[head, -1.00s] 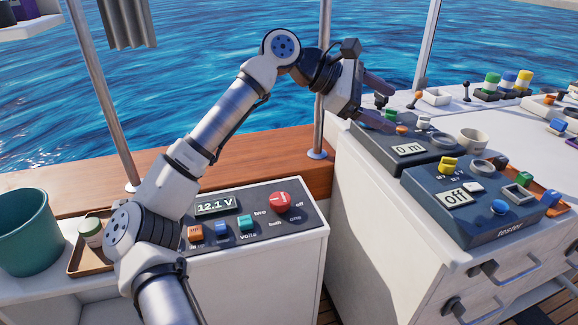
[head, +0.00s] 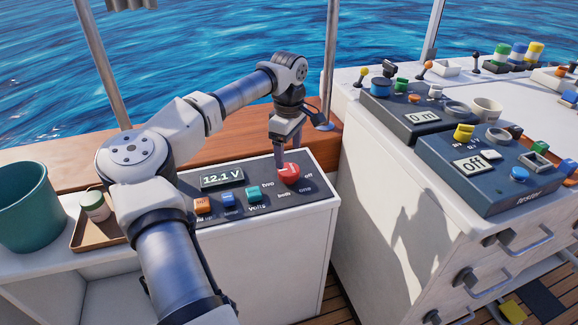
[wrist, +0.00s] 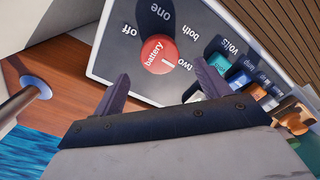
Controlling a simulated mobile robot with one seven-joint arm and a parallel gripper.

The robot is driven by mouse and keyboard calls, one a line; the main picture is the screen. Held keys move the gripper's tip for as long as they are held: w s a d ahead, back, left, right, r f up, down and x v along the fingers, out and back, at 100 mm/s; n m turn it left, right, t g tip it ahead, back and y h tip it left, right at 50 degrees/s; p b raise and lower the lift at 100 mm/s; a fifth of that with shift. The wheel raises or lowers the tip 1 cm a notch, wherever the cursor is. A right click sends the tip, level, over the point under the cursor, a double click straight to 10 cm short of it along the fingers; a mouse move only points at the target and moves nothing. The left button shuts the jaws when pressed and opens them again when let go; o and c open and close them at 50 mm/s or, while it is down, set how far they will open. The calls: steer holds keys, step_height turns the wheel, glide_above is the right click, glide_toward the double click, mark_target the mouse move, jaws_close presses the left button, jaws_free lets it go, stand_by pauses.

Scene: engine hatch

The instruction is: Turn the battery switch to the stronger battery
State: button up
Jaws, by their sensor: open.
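The red battery switch (head: 289,173) is a round knob on the dark panel (head: 318,188), marked "battery" in the wrist view (wrist: 157,50). Labels "off", "one", "both" and "two" surround it. Its white mark points toward "two". The display (head: 222,178) reads 12.1 V. Orange (head: 202,205), blue (head: 228,200) and teal (head: 254,195) buttons sit to the knob's left; the label "volts" is by the teal one. My gripper (head: 282,156) points down over the knob, open. In the wrist view its fingers (wrist: 161,72) are apart, with the knob just beyond them; contact cannot be told.
A wooden tray (head: 84,243) with a jar and a teal bucket (head: 28,215) stand at the left. A metal post (head: 329,70) rises behind the panel. On the right counter are a "0 m" box (head: 408,122) and a tester (head: 480,187) reading "off".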

mark_target(289, 169)
step_height(289, 169, down, 6)
steer(key=shift+r, duration=0.1)
steer(key=shift+c, duration=0.3)
steer(key=c, duration=0.9)
